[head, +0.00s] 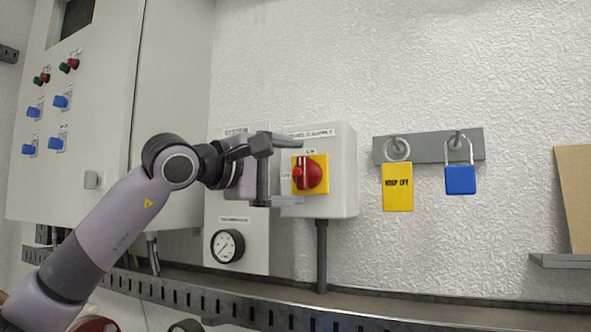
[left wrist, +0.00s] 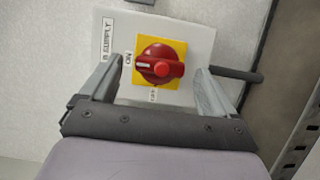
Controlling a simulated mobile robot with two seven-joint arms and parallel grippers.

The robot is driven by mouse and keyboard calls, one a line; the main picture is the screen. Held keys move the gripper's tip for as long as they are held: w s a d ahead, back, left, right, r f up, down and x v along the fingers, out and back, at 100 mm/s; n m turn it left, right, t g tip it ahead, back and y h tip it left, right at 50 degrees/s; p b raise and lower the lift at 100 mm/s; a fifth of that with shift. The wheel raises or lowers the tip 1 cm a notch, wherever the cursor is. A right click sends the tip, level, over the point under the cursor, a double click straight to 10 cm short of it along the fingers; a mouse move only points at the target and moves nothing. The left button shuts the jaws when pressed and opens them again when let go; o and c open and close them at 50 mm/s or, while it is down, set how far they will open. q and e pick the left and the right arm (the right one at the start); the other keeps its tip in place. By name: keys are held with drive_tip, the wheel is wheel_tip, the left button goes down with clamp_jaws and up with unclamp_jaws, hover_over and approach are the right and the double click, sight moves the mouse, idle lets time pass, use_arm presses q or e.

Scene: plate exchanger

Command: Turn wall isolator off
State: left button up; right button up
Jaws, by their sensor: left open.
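The wall isolator (head: 343,170) is a pale grey wall box with a red rotary knob (head: 313,174) on a yellow square plate. In the left wrist view the red knob (left wrist: 160,65) has its handle lying across the picture, with its white mark toward the ON label (left wrist: 127,60). The OFF label (left wrist: 152,96) is at the plate's lower edge there. My left gripper (head: 294,170) is open in front of the box. Its fingers are on either side of the knob, above and below it in the head view. I see no clear contact. My right gripper is not in view.
A grey rail (head: 430,147) holds a yellow tag (head: 397,188) and a blue padlock (head: 460,180) to the right. A gauge (head: 227,246) is on a panel below my left wrist. A control cabinet (head: 90,110) stands left. A slotted tray (head: 220,304) runs below.

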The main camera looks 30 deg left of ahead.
use_arm(q)
drive_tip(key=shift+x, duration=0.95)
drive_tip(key=c, duration=1.1)
drive_tip(key=shift+o, duration=0.2)
drive_tip(key=shift+f, duration=0.1)
